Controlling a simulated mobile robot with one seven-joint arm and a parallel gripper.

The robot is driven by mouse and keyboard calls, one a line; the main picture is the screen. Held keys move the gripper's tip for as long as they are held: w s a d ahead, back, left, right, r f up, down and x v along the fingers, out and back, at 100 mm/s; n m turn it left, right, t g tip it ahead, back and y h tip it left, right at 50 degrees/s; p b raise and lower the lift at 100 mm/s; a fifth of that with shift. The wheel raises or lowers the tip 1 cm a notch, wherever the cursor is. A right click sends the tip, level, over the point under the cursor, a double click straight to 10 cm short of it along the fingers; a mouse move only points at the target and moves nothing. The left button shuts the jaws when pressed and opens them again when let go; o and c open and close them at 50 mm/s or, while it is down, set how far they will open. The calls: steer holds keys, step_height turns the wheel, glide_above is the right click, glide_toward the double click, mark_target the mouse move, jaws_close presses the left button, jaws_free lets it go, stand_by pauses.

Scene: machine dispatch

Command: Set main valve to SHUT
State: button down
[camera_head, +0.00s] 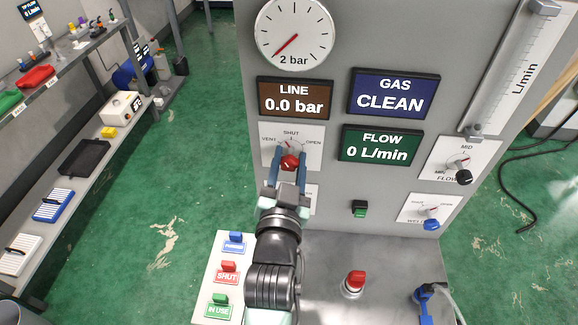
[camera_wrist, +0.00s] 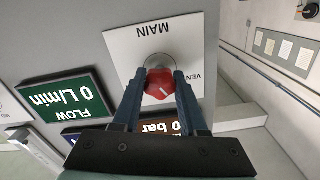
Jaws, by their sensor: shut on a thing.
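The main valve is a red knob (camera_head: 290,162) on a white plate (camera_head: 312,155) on the grey panel, marked VENT at left, SHUT at top and OPEN at right. My gripper (camera_head: 288,166) reaches up to it from below, with its two blue-grey fingers shut on the knob from both sides. The wrist view shows the red knob (camera_wrist: 160,84) between the fingertips, with a short white mark on its face. The plate appears upside down there, with MAIN and VENT readable. I cannot tell for certain which label the mark faces.
The gauge (camera_head: 294,33) needle points lower left. The LINE display (camera_head: 295,98) reads 0.0 bar, the FLOW display (camera_head: 380,145) 0 L/min, the GAS display (camera_head: 394,93) CLEAN. Other knobs sit right. A red button (camera_head: 355,280) and tag board (camera_head: 222,300) stand below. Shelves line the left.

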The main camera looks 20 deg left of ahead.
steer(key=m+b, duration=0.1)
steer(key=m, duration=0.4)
steer(key=shift+f+m+b, duration=0.1)
steer(key=shift+m+b, duration=0.2)
stand_by(0.4)
steer(key=shift+c, duration=2.2)
jaws_free()
steer(key=shift+s, duration=0.1)
steer(key=b+v, duration=0.4)
steer(key=v, duration=0.8)
steer(key=shift+s+d, duration=0.2)
steer(key=shift+s, duration=0.2)
